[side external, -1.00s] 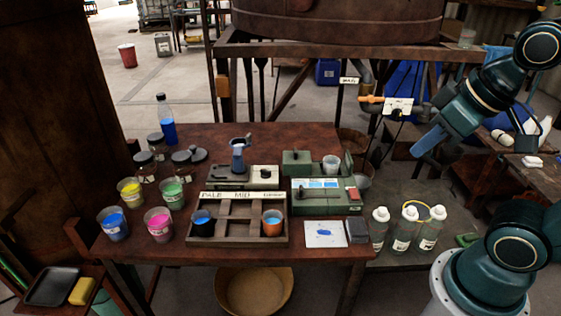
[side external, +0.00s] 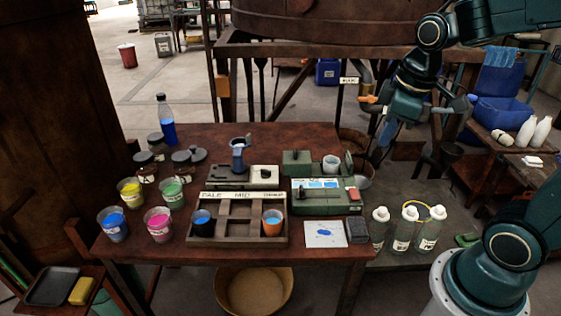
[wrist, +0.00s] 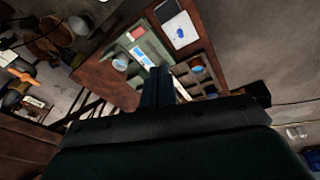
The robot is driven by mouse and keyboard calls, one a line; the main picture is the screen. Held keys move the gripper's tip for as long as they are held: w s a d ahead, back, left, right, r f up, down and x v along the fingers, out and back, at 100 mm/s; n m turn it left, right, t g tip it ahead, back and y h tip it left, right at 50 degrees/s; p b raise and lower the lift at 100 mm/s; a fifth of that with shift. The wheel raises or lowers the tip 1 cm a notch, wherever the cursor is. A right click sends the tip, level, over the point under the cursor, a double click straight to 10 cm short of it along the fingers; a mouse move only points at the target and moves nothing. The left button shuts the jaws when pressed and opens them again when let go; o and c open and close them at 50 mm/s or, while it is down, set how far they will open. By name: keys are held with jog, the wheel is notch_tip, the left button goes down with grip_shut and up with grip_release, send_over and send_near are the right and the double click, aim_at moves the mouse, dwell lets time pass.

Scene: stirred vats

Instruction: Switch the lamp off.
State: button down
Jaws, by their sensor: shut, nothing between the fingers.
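A green instrument box (side external: 325,197) stands at the right of the brown table, with a bright pale-blue panel on top and a red switch-like piece (side external: 354,194) at its right end. It also shows in the wrist view (wrist: 150,47), with the red piece (wrist: 137,32) at its upper end. I cannot tell for certain which part is the lamp or whether it is lit. My gripper (side external: 383,143) is shut and empty, pointing down in the air behind and right of the box, apart from it. Its fingers also show in the wrist view (wrist: 160,84).
A wooden rack (side external: 237,238) holding two cups stands left of the box. A white card (side external: 325,234) and dark pad (side external: 357,230) lie in front. Several white-capped bottles (side external: 403,229) stand to the right. A second green device (side external: 300,162) and a cup (side external: 331,163) stand behind.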

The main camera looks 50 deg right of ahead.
aim_at(359, 198)
jog(key=w+d+f+n+g, duration=0.2)
jog(key=w+d+f+n, duration=0.2)
jog(key=w+d+f, duration=0.2)
notch_tip(359, 198, down, 2)
jog(key=shift+d+f+g, duration=0.2)
jog(key=shift+g, duration=0.1)
jog(key=shift+f, duration=0.1)
jog(key=shift+s+f, duration=0.1)
jog(key=shift+f, duration=6.8)
jog(key=shift+f, duration=0.2)
jog(key=shift+w+d+r, duration=0.4)
jog(key=shift+w+d, duration=0.05)
